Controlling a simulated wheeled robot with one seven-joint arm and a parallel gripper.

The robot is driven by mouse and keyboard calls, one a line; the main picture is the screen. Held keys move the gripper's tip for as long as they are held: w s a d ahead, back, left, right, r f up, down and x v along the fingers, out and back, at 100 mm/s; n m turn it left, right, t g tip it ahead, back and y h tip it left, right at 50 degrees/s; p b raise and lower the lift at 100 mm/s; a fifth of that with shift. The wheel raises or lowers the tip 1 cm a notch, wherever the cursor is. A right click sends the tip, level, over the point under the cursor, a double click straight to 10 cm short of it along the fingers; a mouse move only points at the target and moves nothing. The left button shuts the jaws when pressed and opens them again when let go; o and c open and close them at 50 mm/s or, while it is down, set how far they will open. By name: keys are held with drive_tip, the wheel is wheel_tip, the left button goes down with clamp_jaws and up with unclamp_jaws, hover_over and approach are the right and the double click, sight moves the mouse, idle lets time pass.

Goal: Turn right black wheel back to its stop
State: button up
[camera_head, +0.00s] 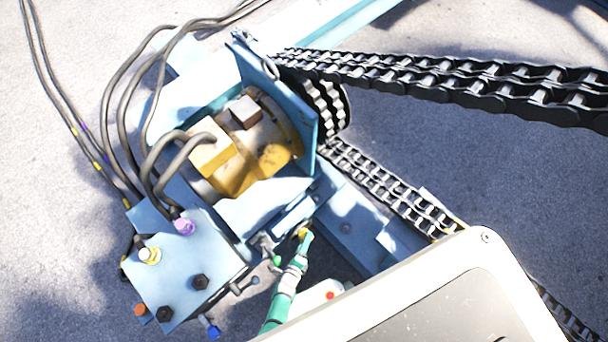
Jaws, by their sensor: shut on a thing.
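Two black wheel-like knobs sit on the pale blue control block at the lower left. The right black wheel (200,282) is near the block's right side. The left black wheel (164,314) is at its lower edge. Both show uncovered, with nothing touching them; how far the right one is turned cannot be told.
The blue block (185,262) also carries yellow, purple, orange and blue knobs. Dark cables (120,95) rise behind it. A teal jointed part (285,290) stands to its right. Heavy chains (450,80) cross the right side. A pale panel (450,300) covers the lower right.

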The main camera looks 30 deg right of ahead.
drive_tip(key=shift+s+a+f, duration=0.1)
drive_tip(key=shift+s, duration=0.15)
drive_tip(key=o, duration=1.5)
drive_tip(key=shift+w, duration=0.1)
drive_tip(key=v, duration=1)
drive_tip(key=shift+a+r, duration=0.2)
drive_tip(key=shift+r, duration=0.05)
drive_tip(key=shift+c, duration=0.2)
